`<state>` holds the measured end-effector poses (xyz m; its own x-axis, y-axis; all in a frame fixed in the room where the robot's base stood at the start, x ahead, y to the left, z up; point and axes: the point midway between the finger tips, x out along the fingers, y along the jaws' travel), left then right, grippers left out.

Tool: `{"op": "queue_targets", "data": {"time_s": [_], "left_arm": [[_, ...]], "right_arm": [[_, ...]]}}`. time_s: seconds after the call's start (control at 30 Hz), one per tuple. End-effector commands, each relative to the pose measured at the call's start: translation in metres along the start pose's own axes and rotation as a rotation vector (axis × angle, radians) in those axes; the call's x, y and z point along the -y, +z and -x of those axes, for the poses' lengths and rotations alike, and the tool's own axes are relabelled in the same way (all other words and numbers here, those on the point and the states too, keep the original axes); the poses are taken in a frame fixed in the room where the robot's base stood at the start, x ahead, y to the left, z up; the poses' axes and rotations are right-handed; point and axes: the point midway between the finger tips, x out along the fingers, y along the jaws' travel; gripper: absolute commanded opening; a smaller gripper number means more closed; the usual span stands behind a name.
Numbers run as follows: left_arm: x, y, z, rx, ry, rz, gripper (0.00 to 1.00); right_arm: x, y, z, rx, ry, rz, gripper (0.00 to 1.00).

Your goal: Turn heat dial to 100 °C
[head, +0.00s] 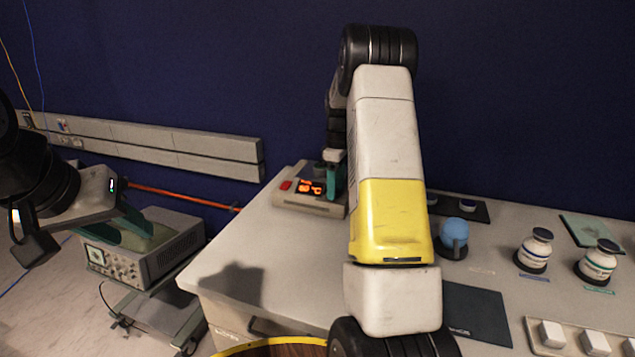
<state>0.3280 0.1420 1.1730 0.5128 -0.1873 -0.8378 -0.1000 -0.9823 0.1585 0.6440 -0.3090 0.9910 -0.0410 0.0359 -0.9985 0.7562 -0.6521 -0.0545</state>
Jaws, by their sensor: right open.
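The heater unit (310,207) is a low beige box at the back left of the bench. Its dark display (311,187) shows orange digits with a °C mark, too small to read surely. A red switch (286,185) sits left of the display. A dark round knob, probably the heat dial (320,169), shows partly behind the display. My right gripper (331,180) is open, its teal fingers at the unit's right side near the knob. I cannot tell if they touch it. My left gripper (128,232) appears open and empty, away from the bench at the left.
My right arm hides the bench middle. To its right are a blue round object (454,233), two white bottles (536,250) (599,261), a dark mat (475,314) and white blocks (551,334). An oscilloscope (150,248) stands on a cart at left. The bench's left front is clear.

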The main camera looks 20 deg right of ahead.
Motion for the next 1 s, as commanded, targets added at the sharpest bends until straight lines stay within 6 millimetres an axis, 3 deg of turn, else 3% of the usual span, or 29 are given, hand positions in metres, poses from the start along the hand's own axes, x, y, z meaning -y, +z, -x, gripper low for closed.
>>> {"op": "queue_targets", "data": {"time_s": [0.13, 0.3, 0.4, 0.73, 1.0], "left_arm": [[0.0, 0.0, 0.0, 0.0, 0.0, 0.0, 0.36], [0.0, 0.0, 0.0, 0.0, 0.0, 0.0, 0.36], [0.0, 0.0, 0.0, 0.0, 0.0, 0.0, 0.36], [0.0, 0.0, 0.0, 0.0, 0.0, 0.0, 0.36], [0.0, 0.0, 0.0, 0.0, 0.0, 0.0, 0.36]], "right_arm": [[0.0001, 0.0, 0.0001, 0.0, 0.0, 0.0, 0.48], [0.0001, 0.0, 0.0002, 0.0, 0.0, -0.001, 0.14], [0.0001, 0.0, 0.0003, 0.0, 0.0, -0.001, 0.0], [0.0, 0.0002, 0.0004, -0.002, 0.0, -0.039, 0.0], [0.0006, 0.0007, 0.0, -0.011, -0.002, -0.201, 0.0]]}}
